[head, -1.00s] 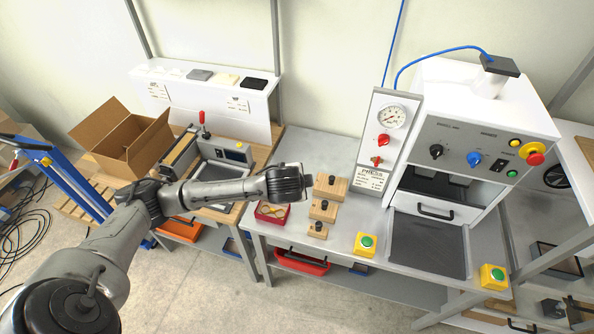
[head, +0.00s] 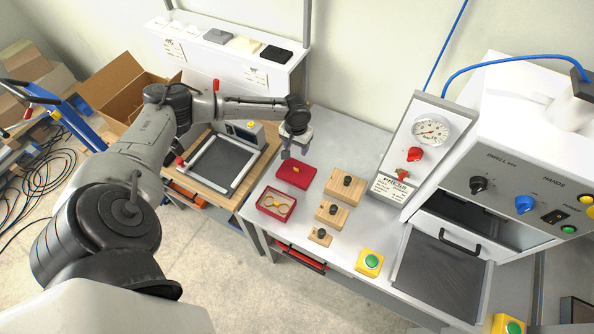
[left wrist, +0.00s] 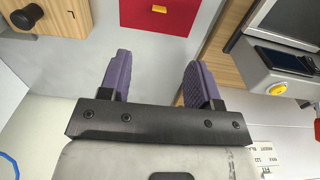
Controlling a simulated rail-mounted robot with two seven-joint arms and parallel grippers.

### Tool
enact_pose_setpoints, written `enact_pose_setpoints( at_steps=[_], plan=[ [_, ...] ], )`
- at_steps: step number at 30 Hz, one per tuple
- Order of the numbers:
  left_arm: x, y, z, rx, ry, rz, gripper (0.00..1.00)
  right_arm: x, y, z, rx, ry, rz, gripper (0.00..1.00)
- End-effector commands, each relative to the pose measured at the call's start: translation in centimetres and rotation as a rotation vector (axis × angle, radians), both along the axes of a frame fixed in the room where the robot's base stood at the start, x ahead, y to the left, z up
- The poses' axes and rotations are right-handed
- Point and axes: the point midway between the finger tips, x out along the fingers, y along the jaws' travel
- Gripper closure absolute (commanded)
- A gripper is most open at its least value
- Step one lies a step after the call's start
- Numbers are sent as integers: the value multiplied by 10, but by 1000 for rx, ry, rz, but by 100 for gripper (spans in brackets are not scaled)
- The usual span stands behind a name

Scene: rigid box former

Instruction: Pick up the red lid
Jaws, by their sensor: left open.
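The red lid (head: 295,173) lies flat on the grey table, with a small yellow knob on top; it also shows at the top of the left wrist view (left wrist: 160,14). The open red box (head: 275,204) with yellow contents sits just in front of it. My left gripper (head: 294,150) is above the table, just behind the lid in the head view. In the left wrist view its two purple fingers (left wrist: 154,80) are spread apart with nothing between them, and the lid lies beyond the fingertips. My right gripper is not in view.
Several wooden blocks with black knobs (head: 333,213) stand right of the lid and box. A press (head: 480,200) with a gauge stands further right. A yellow button box (head: 369,262) sits at the front edge. A framed fixture (head: 222,165) is on the left.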

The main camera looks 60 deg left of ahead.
Motion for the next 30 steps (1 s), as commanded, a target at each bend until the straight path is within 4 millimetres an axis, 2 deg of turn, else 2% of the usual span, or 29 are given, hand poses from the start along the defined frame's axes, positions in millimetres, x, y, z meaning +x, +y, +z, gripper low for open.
enact_pose_setpoints(
  at_steps=[6, 10, 22, 30],
  plan=[
    [-1, -1, -39, 1, 4, 4, 43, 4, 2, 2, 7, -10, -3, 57],
    [-1, -1, -58, 1, 3, 3, 43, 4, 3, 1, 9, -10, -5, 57],
    [-2, -2, -85, 1, 3, 1, 43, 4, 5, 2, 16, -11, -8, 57],
    [-4, -5, -119, 1, 3, 0, 43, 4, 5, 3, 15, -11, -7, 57]
  ],
)
